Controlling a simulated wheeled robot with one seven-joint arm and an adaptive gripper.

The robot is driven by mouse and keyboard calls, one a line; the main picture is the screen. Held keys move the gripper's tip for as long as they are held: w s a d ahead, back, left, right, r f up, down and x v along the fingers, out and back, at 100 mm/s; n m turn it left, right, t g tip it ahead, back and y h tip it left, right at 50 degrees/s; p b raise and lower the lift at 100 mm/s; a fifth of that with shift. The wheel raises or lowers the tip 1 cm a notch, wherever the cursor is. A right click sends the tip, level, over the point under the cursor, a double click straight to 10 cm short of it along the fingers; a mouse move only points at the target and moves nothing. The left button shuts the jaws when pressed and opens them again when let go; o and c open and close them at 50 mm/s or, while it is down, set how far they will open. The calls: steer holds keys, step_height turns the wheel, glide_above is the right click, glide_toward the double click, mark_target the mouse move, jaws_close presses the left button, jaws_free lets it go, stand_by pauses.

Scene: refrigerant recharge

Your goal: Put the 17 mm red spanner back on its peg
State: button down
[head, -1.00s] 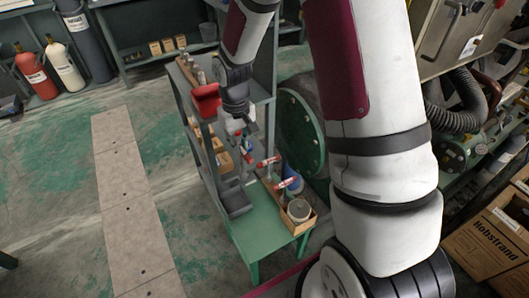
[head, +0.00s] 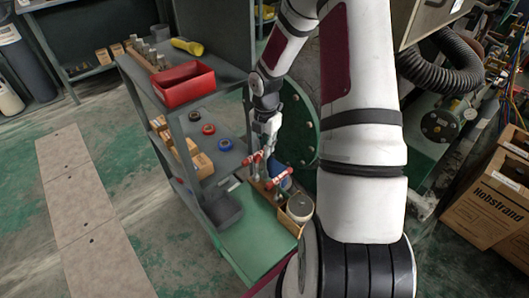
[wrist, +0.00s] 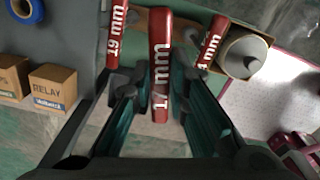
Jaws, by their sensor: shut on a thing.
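The 17 mm red spanner (wrist: 160,62) is upright in the middle of the wrist view, its label facing me, between the two fingers of my gripper (wrist: 161,88). My gripper is shut on it. The red 19 mm spanner (wrist: 117,35) stands close on its left. Another red spanner (wrist: 212,42), its label partly cut to "4 mm", is close on its right. In the head view my gripper (head: 264,150) is between two red spanner handles (head: 252,158) (head: 278,178). The peg is hidden, and I cannot tell whether the held spanner touches it.
A wooden box with a round can (head: 299,208) stands on the green bench (head: 250,245). The grey shelf unit (head: 215,125) on the left holds a red bin (head: 184,84), tape rolls and small boxes. Relay boxes (wrist: 52,87) show at left in the wrist view.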

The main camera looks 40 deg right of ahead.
steer(key=shift+d+f+n+b, duration=0.35)
steer(key=shift+f+n+b, duration=0.05)
steer(key=shift+f, duration=0.2)
step_height(320, 180, down, 4)
steer(key=b, duration=0.4)
steer(key=shift+f+b, duration=0.25)
steer(key=shift+b, duration=0.05)
steer(key=shift+f, duration=0.35)
steer(key=shift+f, duration=1)
steer(key=c, duration=1.5)
jaws_free()
steer(key=shift+o, duration=0.2)
